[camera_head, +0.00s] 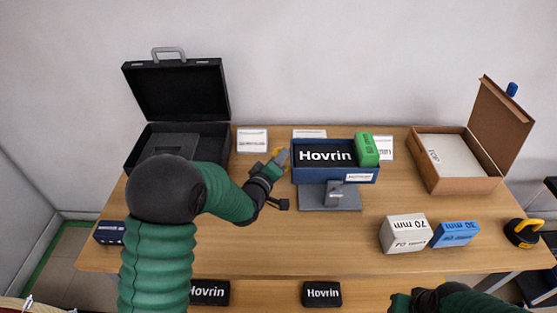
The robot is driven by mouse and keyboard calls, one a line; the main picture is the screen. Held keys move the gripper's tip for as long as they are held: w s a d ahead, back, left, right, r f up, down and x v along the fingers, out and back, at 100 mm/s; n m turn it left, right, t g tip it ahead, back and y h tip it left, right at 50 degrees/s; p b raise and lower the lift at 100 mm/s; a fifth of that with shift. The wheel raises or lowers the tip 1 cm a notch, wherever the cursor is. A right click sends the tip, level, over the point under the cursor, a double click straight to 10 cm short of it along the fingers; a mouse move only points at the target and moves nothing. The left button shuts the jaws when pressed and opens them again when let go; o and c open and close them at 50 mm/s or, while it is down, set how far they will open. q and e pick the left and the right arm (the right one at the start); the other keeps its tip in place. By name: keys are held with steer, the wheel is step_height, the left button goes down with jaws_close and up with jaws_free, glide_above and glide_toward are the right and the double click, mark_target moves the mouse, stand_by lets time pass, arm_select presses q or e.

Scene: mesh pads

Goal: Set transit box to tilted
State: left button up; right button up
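A blue open-topped box (310,175) with a white label sits level on a grey stand (330,203) at the table's middle. A black Hovrin pack (325,154) and a green block (367,150) are in it. I cannot read which container is named the transit box. My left gripper (276,165) is close to the left end of the blue box, and I cannot tell whether it touches. Its fingers are too small to show whether they are open or shut. My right gripper (413,301) is low at the bottom edge, partly cut off, its fingers unclear.
An open black case (178,92) stands at back left, partly behind my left arm. An open brown box (463,186) stands at right. White (405,234) and blue (456,235) 70 mm boxes and a yellow-black item (523,232) lie front right. Black Hovrin packs (322,294) lie in front.

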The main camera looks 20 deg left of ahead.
arm_select(q)
steer(key=shift+a+f, duration=0.1)
steer(key=shift+a, duration=0.15)
steer(key=shift+c, duration=0.8)
steer(key=shift+a, duration=0.4)
steer(key=c, duration=0.5)
jaws_close()
steer(key=shift+d+f, duration=0.1)
steer(key=shift+d, duration=0.25)
